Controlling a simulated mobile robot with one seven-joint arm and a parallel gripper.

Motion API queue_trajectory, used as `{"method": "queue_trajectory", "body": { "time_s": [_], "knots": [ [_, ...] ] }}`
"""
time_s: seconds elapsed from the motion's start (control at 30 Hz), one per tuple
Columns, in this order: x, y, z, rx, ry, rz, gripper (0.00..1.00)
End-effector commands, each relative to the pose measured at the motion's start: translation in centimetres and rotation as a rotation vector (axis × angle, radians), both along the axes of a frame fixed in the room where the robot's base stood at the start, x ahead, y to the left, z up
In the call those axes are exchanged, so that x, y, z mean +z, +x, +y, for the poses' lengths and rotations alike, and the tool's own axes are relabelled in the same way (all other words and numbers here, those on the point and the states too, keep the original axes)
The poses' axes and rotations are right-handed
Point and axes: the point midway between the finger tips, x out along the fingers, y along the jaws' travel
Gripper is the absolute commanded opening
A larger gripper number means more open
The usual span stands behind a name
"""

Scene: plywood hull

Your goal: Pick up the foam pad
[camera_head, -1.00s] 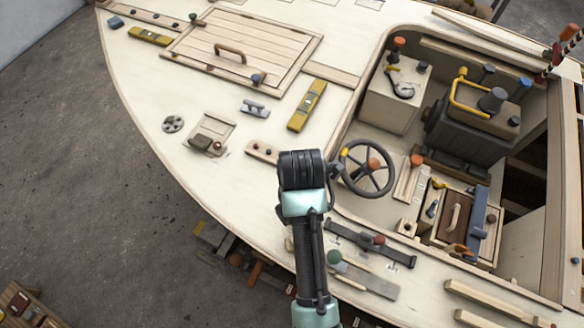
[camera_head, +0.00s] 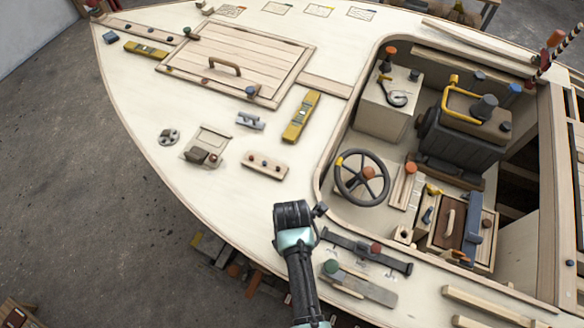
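I cannot pick out a foam pad with certainty. My arm (camera_head: 296,250) reaches up from the bottom middle over the hull's near edge. Its dark upper end is apart from both pieces. The fingers of my gripper cannot be made out, nor anything held in them.
The pale plywood deck (camera_head: 140,95) carries a hatch (camera_head: 235,62), yellow levels (camera_head: 301,117), a cleat (camera_head: 250,121) and a wooden strip with knobs (camera_head: 265,165). A cockpit with a steering wheel (camera_head: 362,178) opens at right.

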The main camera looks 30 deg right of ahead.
Motion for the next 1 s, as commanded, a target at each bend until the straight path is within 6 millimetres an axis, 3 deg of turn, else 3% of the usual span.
{"method": "queue_trajectory", "body": {
  "time_s": [0.17, 0.53, 1.0],
  "knots": [
    [0.03, 0.03, -0.02, 0.000, 0.000, -0.001, 0.65],
    [0.06, 0.03, -0.02, 0.000, 0.000, 0.000, 0.00],
    [0.96, 0.11, -0.04, 0.000, -0.001, -0.002, 0.00]
  ]
}}
